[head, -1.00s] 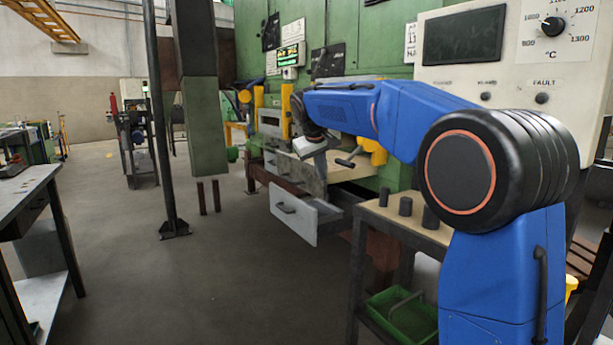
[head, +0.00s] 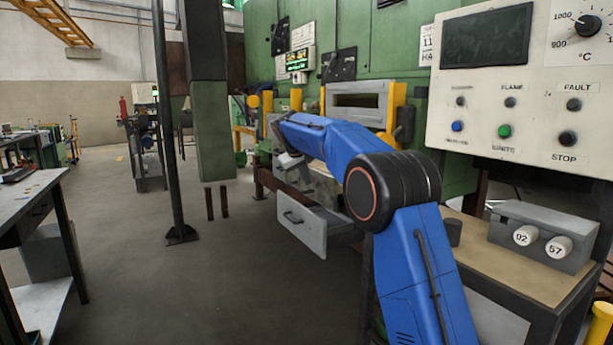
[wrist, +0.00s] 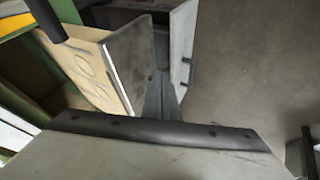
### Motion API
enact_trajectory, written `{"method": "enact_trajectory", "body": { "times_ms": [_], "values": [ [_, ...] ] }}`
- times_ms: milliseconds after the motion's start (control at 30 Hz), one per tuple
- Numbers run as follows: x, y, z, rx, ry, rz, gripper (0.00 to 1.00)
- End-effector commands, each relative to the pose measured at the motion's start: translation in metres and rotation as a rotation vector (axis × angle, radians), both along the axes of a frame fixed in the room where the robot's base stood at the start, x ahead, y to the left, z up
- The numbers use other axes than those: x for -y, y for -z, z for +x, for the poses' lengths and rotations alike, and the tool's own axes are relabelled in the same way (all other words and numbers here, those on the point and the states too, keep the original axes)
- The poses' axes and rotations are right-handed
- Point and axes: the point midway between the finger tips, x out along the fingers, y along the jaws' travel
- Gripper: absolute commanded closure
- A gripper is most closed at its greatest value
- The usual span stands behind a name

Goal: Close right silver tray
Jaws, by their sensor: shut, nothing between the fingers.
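The silver tray (head: 302,232) is a light grey drawer with a dark bar handle. It stands pulled out below the furnace in the head view. Its pale front panel also shows at the top of the wrist view (wrist: 182,42). My gripper (head: 304,181) is shut and empty, pointing down above the tray. In the wrist view my gripper (wrist: 161,95) is beside a grey upright plate (wrist: 132,55) on the edge of a beige shelf. I cannot tell whether it touches the plate. My arm hides part of the tray's right side.
A side table (head: 530,255) with a grey box (head: 545,240) stands at the right, below the control panel (head: 510,95). A thin dark post (head: 166,130) and a workbench (head: 35,190) are at the left. The floor before the tray is clear.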

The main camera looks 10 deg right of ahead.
Motion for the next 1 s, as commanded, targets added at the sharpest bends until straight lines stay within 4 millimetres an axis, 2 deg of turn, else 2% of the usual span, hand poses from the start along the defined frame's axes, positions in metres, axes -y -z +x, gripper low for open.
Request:
{"method": "enact_trajectory", "body": {
  "times_ms": [333, 400, 600, 1000],
  "values": [
    [0.021, 0.051, 0.031, -0.002, 0.001, 0.0, 1.0],
    [0.034, 0.046, 0.034, 0.001, 0.002, 0.0, 1.0],
    [0.052, 0.046, 0.04, 0.0, 0.001, 0.001, 1.0],
    [0.057, 0.046, 0.041, 0.0, 0.0, 0.0, 1.0]
  ]
}}
